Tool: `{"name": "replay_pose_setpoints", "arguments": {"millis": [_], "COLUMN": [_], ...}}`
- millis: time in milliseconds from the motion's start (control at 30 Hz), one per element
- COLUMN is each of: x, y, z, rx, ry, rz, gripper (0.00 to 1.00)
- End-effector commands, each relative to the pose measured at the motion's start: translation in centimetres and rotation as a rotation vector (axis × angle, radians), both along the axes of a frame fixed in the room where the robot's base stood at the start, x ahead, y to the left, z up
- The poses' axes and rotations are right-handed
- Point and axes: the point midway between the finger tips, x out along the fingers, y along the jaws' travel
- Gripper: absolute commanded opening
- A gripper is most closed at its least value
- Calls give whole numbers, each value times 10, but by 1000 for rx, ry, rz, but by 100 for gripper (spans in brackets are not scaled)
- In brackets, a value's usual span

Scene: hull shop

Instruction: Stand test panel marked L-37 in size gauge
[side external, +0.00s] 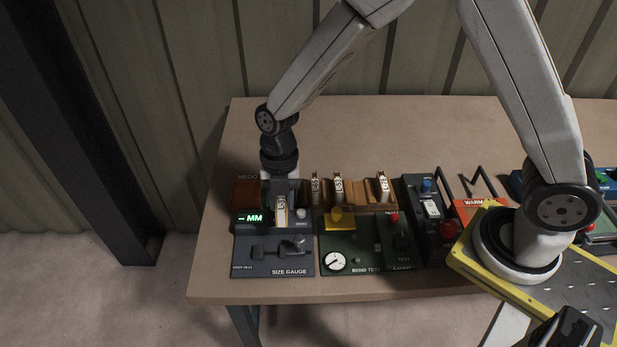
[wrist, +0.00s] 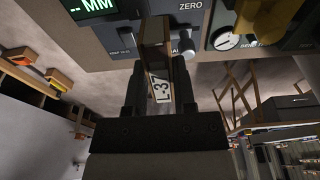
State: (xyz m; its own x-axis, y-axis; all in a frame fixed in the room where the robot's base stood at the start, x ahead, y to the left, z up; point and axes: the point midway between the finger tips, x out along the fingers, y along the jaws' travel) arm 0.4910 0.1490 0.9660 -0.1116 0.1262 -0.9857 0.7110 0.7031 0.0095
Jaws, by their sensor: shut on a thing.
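My gripper (side external: 281,197) is shut on a narrow test panel (side external: 282,210), which hangs below it at the back of the size gauge (side external: 252,262). In the wrist view, the panel (wrist: 158,60) stands between the two fingers of my gripper (wrist: 158,80), and its white label reads L-37. The gauge (wrist: 118,44) shows beyond the panel in the wrist view. Its green display (side external: 250,218) reads "-- MM". I cannot tell whether the panel's lower end touches the gauge.
A wooden rack (side external: 352,196) with several slots holds three other labelled panels right of my gripper. A green bend tester (side external: 370,262) with a round dial stands right of the gauge. An orange-topped unit (side external: 468,212) is further right. The bench behind the rack is clear.

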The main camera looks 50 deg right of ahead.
Motion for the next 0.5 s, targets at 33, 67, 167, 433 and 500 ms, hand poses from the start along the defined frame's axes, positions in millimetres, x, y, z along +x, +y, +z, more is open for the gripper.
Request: {"name": "replay_pose_setpoints", "arguments": {"millis": [33,67,167,433,500], "x": [-2,-3,-5,-8,-7], "y": [13,19,35,47,47], "z": [0,1,2,3,3], "rx": [5,8,16,23,23], "ry": [9,13,25,37,37], "rz": [7,6,6,6,5], "gripper": [0,0,0,0,0]}}
